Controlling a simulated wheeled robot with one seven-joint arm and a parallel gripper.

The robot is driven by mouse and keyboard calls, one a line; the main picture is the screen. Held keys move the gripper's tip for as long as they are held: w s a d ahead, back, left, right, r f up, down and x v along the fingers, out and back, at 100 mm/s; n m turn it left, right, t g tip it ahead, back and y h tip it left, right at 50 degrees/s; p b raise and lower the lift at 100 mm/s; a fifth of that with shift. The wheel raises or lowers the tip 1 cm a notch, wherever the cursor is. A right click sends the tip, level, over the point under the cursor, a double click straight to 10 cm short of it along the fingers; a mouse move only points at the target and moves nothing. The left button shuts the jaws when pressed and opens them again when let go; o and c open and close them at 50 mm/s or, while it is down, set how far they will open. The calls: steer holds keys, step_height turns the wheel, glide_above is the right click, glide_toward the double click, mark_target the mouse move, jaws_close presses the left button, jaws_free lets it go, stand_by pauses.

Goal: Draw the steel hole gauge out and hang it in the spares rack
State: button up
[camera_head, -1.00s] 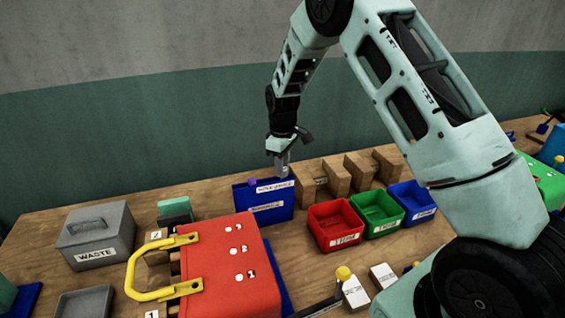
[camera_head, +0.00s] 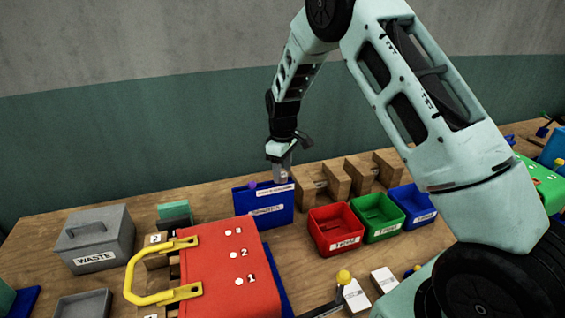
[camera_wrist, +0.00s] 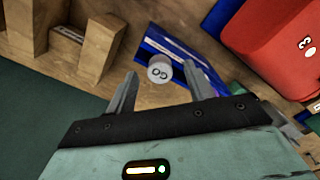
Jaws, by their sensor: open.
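The steel hole gauge shows in the wrist view as a round grey end marked GO (camera_wrist: 159,73), by the blue holder (camera_wrist: 205,70). My gripper (camera_wrist: 161,78) is open, with one finger on each side of that end in the picture. I cannot tell whether either finger touches it. In the head view my gripper (camera_head: 281,172) points down at the back of the blue holder (camera_head: 243,203), which has white labels. The gauge is hard to make out there. Wooden stands (camera_head: 312,186) are to the right; I cannot read which is the spares rack.
Red (camera_head: 322,242), green (camera_head: 378,233) and blue (camera_head: 425,210) bins stand right of the holder. A red press (camera_head: 215,262) with a yellow handle (camera_head: 134,275) is in front. A grey waste box (camera_head: 85,248) is at left.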

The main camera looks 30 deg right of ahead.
step_height(320, 180, up, 17)
steer(key=b, duration=0.4)
steer(key=shift+r+b, duration=0.2)
steer(key=shift+b, duration=0.15)
steer(key=shift+s, duration=0.1)
